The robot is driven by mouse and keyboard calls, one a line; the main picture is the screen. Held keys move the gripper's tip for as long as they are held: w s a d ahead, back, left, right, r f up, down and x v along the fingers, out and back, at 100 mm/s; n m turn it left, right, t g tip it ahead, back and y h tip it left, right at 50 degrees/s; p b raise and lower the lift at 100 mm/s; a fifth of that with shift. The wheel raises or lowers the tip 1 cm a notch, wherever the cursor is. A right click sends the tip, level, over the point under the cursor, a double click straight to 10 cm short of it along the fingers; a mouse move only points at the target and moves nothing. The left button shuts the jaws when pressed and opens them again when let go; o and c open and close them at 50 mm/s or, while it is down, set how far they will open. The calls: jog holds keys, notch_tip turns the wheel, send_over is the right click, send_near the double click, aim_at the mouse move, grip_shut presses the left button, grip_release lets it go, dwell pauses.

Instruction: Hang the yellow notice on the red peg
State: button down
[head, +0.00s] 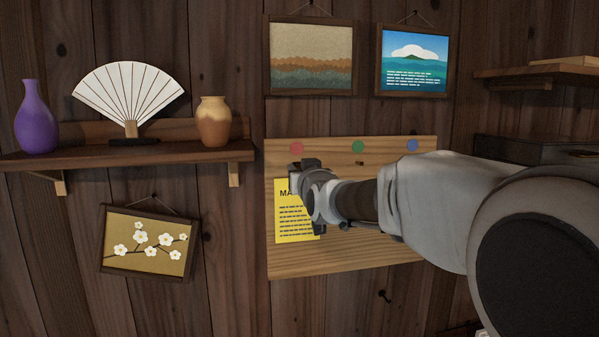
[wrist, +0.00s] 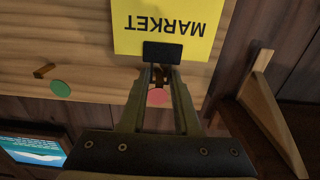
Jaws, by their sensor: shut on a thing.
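The yellow notice (head: 285,225) is upright in front of the lower left of a wooden board (head: 350,260), below the red dot (head: 296,147). My gripper and arm cover its right part. In the wrist view the notice (wrist: 135,35) appears upside down, reading "MARKET". My gripper (wrist: 160,70) is shut on the black piece (wrist: 163,53) at its top edge. The red dot (wrist: 158,97) shows between the fingers, with a small brown peg (wrist: 160,82) beside it. I cannot tell whether the notice touches this peg or the board.
A green dot (head: 358,146) and a blue dot (head: 412,145) mark the board's middle and right. A shelf (head: 180,150) with a purple vase (head: 37,120), fan and brown jar is at left. Two pictures (head: 311,60) hang above; a blossom picture (head: 148,245) hangs lower left.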

dwell(0.4)
jog(key=c, duration=0.5)
grip_release()
jog(key=shift+c, duration=0.2)
jog(key=s+d+b, duration=0.2)
jog(key=s, duration=0.7)
jog(key=s+d+b, duration=0.2)
jog(key=s+b, duration=0.1)
jog(key=s, duration=0.5)
jog(key=s+d+f+g+h, duration=0.1)
jog(key=s+d+f+g, duration=0.2)
jog(key=s+f, duration=0.4)
jog(key=s+d+f+m+g+h, duration=0.1)
jog(key=s+d+f+g, duration=0.2)
jog(key=s+f+g, duration=0.2)
jog(key=s+d+f+m+g+h, duration=0.1)
jog(key=s+d+f+g, duration=0.2)
jog(key=s+f, duration=0.8)
notch_tip(320, 180, down, 3)
jog(key=shift+s+r+g, duration=0.15)
jog(key=shift+g, duration=0.35)
jog(key=shift+d, duration=0.1)
